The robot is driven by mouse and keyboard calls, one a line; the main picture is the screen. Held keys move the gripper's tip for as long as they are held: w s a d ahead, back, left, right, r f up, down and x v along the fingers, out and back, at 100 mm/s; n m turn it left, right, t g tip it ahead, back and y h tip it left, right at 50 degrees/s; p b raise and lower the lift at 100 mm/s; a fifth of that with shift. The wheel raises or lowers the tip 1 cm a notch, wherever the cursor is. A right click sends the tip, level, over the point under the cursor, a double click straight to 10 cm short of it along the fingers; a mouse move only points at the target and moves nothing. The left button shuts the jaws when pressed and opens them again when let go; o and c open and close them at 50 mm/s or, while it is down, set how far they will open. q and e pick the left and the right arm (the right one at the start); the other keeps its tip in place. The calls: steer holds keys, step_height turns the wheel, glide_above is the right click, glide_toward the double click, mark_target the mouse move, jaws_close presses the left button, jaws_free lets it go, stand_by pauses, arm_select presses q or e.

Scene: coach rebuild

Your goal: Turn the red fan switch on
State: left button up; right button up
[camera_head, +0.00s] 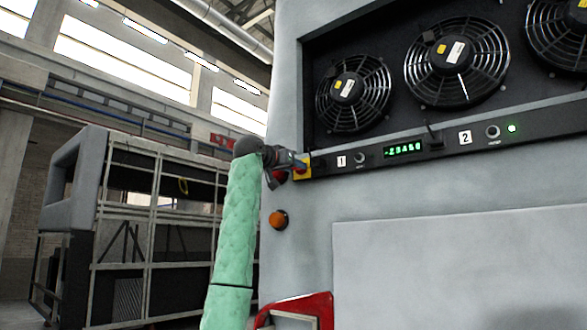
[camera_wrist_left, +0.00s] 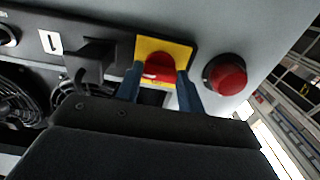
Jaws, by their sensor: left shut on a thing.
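The red fan switch (camera_wrist_left: 160,68) sits on a yellow square plate (camera_wrist_left: 183,51) at the end of the black control strip. In the left wrist view the two blue fingers of my left gripper (camera_wrist_left: 160,84) stand on either side of the red knob, shut on it. In the head view my left gripper (camera_head: 297,164) is at the left end of the strip, and it hides most of the switch; part of the yellow plate (camera_head: 304,167) shows. My right gripper is in neither view.
A round red lamp (camera_wrist_left: 226,75) is beside the plate. An orange lamp (camera_head: 278,220) is lower on the grey panel.

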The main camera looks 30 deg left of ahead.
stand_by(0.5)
arm_select(q)
steer(key=o, duration=1)
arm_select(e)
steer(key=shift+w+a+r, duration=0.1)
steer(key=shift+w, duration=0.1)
arm_select(q)
steer(key=s+b, duration=0.3)
steer(key=s, duration=0.4)
steer(key=shift+s+a+b, duration=0.35)
steer(key=shift+a+b, duration=0.05)
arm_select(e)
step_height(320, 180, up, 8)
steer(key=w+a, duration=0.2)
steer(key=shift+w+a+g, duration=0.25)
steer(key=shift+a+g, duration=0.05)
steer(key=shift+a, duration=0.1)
